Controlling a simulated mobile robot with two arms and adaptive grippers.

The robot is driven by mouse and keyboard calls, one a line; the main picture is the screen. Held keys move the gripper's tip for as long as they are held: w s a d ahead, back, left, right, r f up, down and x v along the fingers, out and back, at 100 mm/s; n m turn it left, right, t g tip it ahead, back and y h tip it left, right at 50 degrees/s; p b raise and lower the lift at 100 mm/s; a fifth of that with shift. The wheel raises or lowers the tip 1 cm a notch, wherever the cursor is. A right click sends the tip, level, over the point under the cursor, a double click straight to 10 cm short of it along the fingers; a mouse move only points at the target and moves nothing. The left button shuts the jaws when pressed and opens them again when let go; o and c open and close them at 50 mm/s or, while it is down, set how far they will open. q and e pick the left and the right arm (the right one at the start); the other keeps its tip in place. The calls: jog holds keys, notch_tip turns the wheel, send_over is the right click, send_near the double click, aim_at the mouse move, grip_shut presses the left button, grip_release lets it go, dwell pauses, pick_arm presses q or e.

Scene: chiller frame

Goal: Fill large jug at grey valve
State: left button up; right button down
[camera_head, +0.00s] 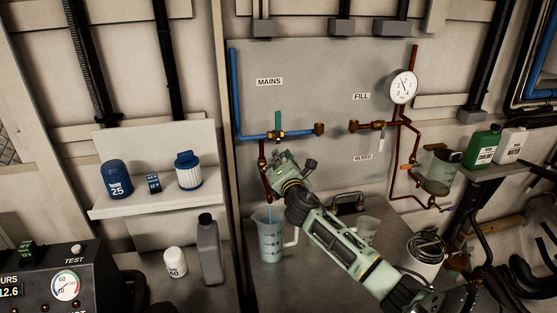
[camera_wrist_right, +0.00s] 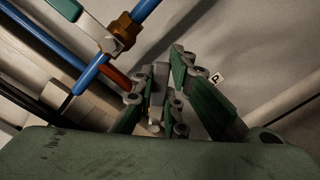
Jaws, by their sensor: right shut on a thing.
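The large jug (camera_head: 270,244) is translucent with a white handle on its right. It stands upright on the bench beneath the red drop pipe (camera_head: 264,178). A thin blue streak shows at its mouth, below the pipe end. My right gripper (camera_head: 280,165) is at that drop pipe, just under the blue mains pipe (camera_head: 235,90). In the right wrist view its fingers (camera_wrist_right: 160,105) are closed on a small grey piece, seemingly the grey valve's handle (camera_wrist_right: 156,108); the fingers hide most of it. The jug's level is hard to read. My left gripper is not in view.
A smaller clear jug (camera_head: 367,231) stands partly behind my right arm. A teal-handled valve (camera_head: 278,122) sits on the blue pipe above. A pressure gauge (camera_head: 402,87) and red pipework are at right. A white bucket (camera_head: 426,257) stands on the bench at right.

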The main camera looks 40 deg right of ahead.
jog(key=f+m+b, duration=0.1)
jog(key=m, duration=0.2)
jog(key=f+m+b, duration=0.2)
jog(key=d+f+m+b, duration=0.1)
jog(key=m, duration=0.2)
jog(key=shift+s+f+m+b, duration=0.2)
jog(key=shift+s+m+b, duration=0.1)
jog(key=shift+f, duration=0.2)
jog(key=c, duration=2)
grip_release()
jog(key=shift+o, duration=1.3)
jog(key=shift+r, duration=0.15)
jog(key=v, duration=1.2)
